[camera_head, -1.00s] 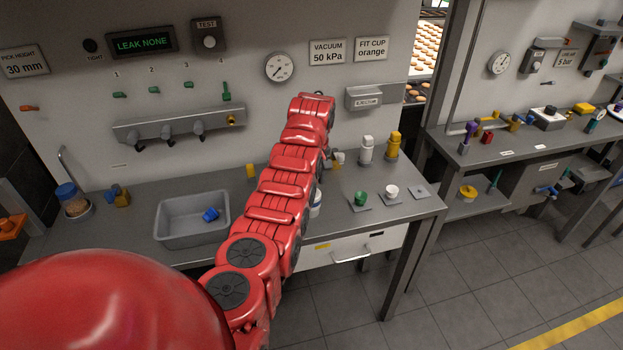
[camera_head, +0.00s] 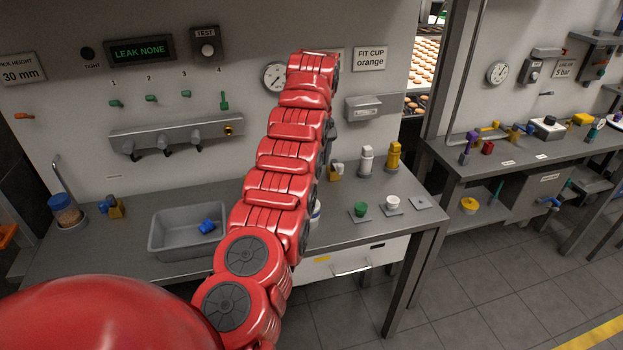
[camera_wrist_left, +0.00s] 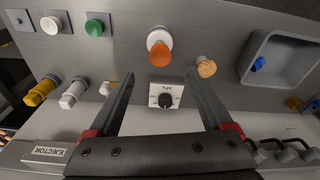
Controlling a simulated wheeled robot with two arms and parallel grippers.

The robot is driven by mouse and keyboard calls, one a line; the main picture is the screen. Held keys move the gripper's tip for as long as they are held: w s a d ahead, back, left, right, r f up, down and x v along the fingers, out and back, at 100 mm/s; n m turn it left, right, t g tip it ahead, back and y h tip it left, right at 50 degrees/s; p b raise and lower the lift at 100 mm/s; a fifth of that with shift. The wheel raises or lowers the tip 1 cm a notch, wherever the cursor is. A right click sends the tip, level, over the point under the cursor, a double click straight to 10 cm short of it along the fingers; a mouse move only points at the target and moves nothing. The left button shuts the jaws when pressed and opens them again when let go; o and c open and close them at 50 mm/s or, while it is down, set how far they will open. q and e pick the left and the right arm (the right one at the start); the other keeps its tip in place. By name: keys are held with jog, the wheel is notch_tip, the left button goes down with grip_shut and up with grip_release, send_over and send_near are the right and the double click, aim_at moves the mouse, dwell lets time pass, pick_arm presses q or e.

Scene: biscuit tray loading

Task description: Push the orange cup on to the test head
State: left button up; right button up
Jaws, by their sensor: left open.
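The orange cup (camera_wrist_left: 160,53) shows in the left wrist view at the end of a white cylindrical body (camera_wrist_left: 158,37) on the bench. I cannot tell how firmly it sits there. In the head view my red left arm (camera_head: 285,165) hides the gripper and the cup. I cannot make out the test head for certain. My right gripper is not in view.
A tan ribbed piece (camera_wrist_left: 206,67) stands right of the orange cup. The green cup (camera_head: 360,209) and white cup (camera_head: 392,203) sit on pads. The sink (camera_head: 158,240) holds a blue cup (camera_head: 206,225).

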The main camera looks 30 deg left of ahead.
pick_arm(q)
notch_tip(320, 180, up, 6)
jog(key=p, duration=0.3)
jog(key=shift+s+d+r, duration=0.2)
jog(key=shift+d, duration=0.2)
